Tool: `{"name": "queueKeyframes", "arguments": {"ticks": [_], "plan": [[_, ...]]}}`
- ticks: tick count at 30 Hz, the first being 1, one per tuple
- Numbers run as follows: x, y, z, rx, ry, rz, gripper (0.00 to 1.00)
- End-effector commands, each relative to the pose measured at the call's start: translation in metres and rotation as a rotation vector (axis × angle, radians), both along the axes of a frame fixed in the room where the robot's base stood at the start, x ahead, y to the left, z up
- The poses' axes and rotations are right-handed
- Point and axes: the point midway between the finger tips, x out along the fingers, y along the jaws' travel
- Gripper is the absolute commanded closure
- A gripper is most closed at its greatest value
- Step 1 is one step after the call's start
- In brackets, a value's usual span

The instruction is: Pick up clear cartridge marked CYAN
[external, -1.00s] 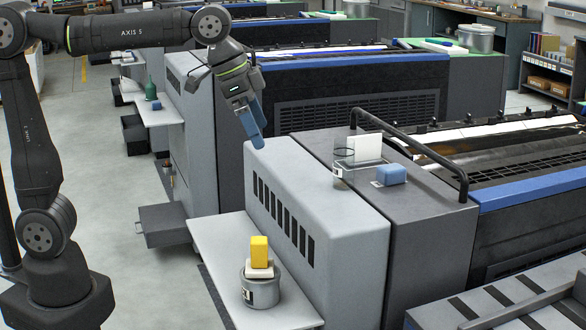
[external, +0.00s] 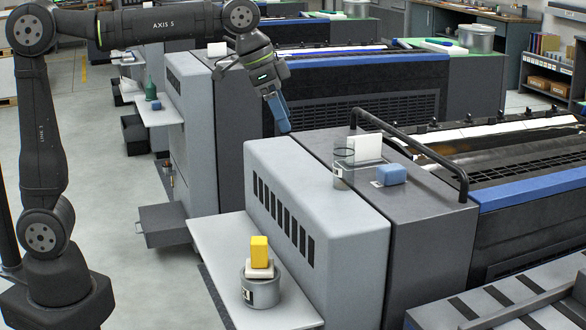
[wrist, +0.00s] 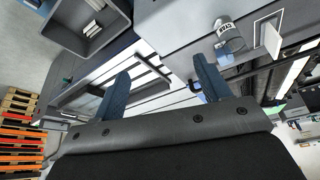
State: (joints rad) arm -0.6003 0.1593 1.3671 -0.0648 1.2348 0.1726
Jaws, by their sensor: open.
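The clear cartridge (external: 343,158) stands on top of the grey press housing, in front of a white card. It is see-through with a dark rim, and a small label shows low on its side. In the wrist view the cartridge (wrist: 229,40) is at the upper right; its label carries dark letters that look like CYAN. My gripper (external: 285,129) is in the air above the housing's back edge, left of the cartridge and apart from it. In the wrist view my gripper (wrist: 160,72) has its blue fingers spread with nothing between them.
A white card (external: 367,148) stands just behind the cartridge, and a blue block (external: 391,174) lies to its right. A black rail (external: 410,143) arches behind them. A metal tin (external: 261,289) topped with white and yellow blocks sits on the lower shelf. The housing's left top is clear.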

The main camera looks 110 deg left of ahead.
Motion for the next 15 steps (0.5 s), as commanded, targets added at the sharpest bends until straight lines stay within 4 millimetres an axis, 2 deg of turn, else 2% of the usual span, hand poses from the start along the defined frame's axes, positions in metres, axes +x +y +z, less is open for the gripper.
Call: {"name": "queueKeyframes", "arguments": {"ticks": [1, 3, 7, 9, 11, 15], "plan": [[0.004, 0.029, -0.001, -0.003, 0.003, 0.014, 0.3], [0.008, 0.065, 0.0, -0.003, 0.001, 0.019, 0.3], [0.008, 0.123, -0.002, -0.001, -0.002, 0.023, 0.3], [0.005, 0.146, -0.003, 0.0, -0.003, 0.022, 0.3], [0.003, 0.161, -0.005, 0.002, -0.004, 0.022, 0.3], [0.002, 0.177, -0.009, 0.001, -0.006, 0.019, 0.3]]}}
